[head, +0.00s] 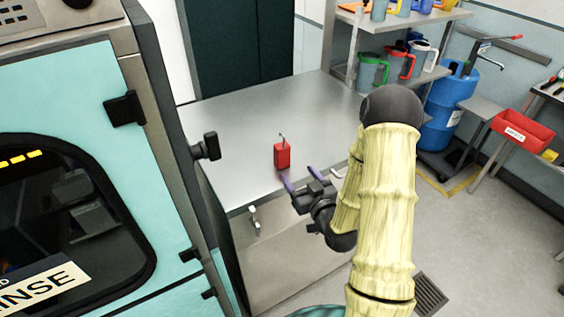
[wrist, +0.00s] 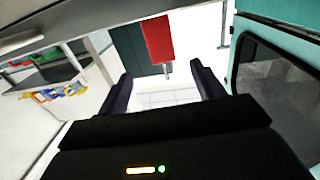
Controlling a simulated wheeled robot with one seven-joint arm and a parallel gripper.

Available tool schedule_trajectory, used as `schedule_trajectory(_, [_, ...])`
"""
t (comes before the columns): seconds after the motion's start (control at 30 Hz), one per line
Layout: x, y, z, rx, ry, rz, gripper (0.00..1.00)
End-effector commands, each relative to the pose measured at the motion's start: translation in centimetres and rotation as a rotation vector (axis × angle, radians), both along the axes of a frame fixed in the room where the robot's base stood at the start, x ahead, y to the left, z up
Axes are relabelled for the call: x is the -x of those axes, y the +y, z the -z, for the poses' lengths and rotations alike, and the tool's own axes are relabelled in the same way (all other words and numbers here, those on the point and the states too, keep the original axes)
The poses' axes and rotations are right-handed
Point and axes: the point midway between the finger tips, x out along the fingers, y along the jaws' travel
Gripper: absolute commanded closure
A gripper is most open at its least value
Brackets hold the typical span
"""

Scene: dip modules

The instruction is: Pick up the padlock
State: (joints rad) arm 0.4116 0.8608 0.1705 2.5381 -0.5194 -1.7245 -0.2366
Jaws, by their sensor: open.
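The red padlock (head: 282,155) stands upright on the steel counter, its thin shackle pointing up. In the wrist view the padlock (wrist: 158,38) shows upside down, beyond the fingertips and roughly between their lines. My gripper (head: 298,176) is at the counter's front edge, just short of the padlock in the head view. Its two purple fingers are apart, with nothing held between them. In the wrist view my gripper (wrist: 160,76) also shows open. I cannot tell the exact gap between fingertips and padlock.
The steel counter (head: 235,128) is mostly bare around the padlock. A turquoise machine (head: 85,110) with a protruding black handle (head: 207,147) stands to the left. A shelf with jugs (head: 398,66) stands behind right, near a blue drum (head: 447,105). A small metallic item (head: 340,172) lies near my arm.

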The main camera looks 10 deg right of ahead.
Motion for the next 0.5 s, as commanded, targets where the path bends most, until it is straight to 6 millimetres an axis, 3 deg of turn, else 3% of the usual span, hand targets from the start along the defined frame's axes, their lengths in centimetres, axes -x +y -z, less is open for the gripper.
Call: schedule_trajectory(0.5, [-1.8,0.5,0.2,0.0,-0.004,0.0,0.33])
